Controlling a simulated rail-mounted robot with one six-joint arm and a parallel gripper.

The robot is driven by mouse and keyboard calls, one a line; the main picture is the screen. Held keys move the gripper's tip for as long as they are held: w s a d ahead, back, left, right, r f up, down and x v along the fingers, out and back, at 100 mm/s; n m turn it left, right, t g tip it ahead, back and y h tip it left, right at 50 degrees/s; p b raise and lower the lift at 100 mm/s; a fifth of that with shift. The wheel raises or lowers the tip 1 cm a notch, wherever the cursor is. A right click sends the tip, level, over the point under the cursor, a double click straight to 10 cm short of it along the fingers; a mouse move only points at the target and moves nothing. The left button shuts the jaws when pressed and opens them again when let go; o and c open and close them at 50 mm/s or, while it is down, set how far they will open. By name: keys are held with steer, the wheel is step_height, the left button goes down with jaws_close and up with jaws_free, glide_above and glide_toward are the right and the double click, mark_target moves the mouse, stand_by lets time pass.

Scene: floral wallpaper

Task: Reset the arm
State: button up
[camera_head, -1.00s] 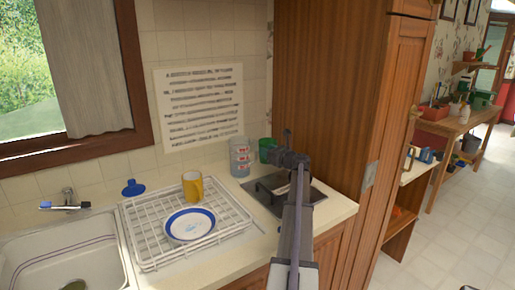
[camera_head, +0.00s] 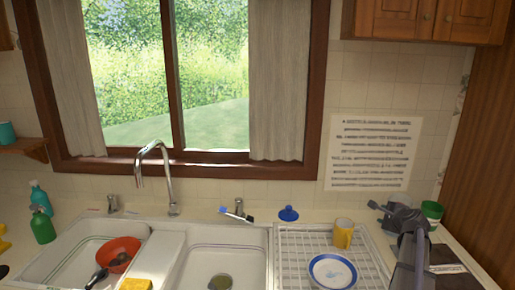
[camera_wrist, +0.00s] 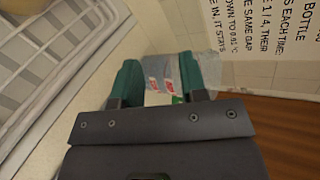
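My gripper (camera_head: 380,209) is over the counter at the right, beside the dish rack. In the wrist view, the two green fingers of my gripper (camera_wrist: 159,65) stand apart. Clear stacked cups with red labels (camera_wrist: 157,85) show in the gap, seemingly beyond the fingers; I cannot tell whether they touch. In the head view, my gripper and arm partly hide these cups.
The dish rack (camera_head: 288,262) holds a yellow mug (camera_head: 343,234) and a blue-rimmed plate (camera_head: 332,272). A green cup (camera_head: 432,210) stands at the back right. A double sink (camera_head: 180,262) with a tall faucet (camera_head: 168,185) is to the left. A brown cabinet (camera_head: 485,180) bounds the right.

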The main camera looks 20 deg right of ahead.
steer(key=w+a+n+y, duration=0.1)
steer(key=a+n, duration=0.1)
steer(key=a, duration=0.2)
steer(key=a+n+g+p, duration=0.1)
steer(key=a+n, duration=0.1)
steer(key=a, duration=0.3)
steer(key=w+a+n+y+p, duration=0.1)
steer(key=a+n, duration=0.1)
steer(key=a, duration=0.2)
steer(key=shift+w+a+r+g+y, duration=0.3)
steer(key=shift+w+a+r+g, duration=0.05)
steer(key=shift+a+r+g, duration=0.05)
steer(key=s+a+n+g+y+p, duration=0.15)
steer(key=a+n+g+p, duration=0.35)
steer(key=a, duration=1.1)
steer(key=s+a+r+n+g+p, duration=0.2)
steer(key=s+a+n+g, duration=0.1)
steer(key=s+a+n, duration=0.55)
steer(key=s+a+r+n+g+p, duration=0.1)
steer(key=s+a+n+g+p, duration=0.15)
steer(key=s+a+n, duration=0.65)
steer(key=w+a+f+m+b, duration=0.3)
steer(key=f+b, duration=0.2)
steer(key=shift+f+m+h+b, duration=0.35)
steer(key=shift+s+a, duration=0.1)
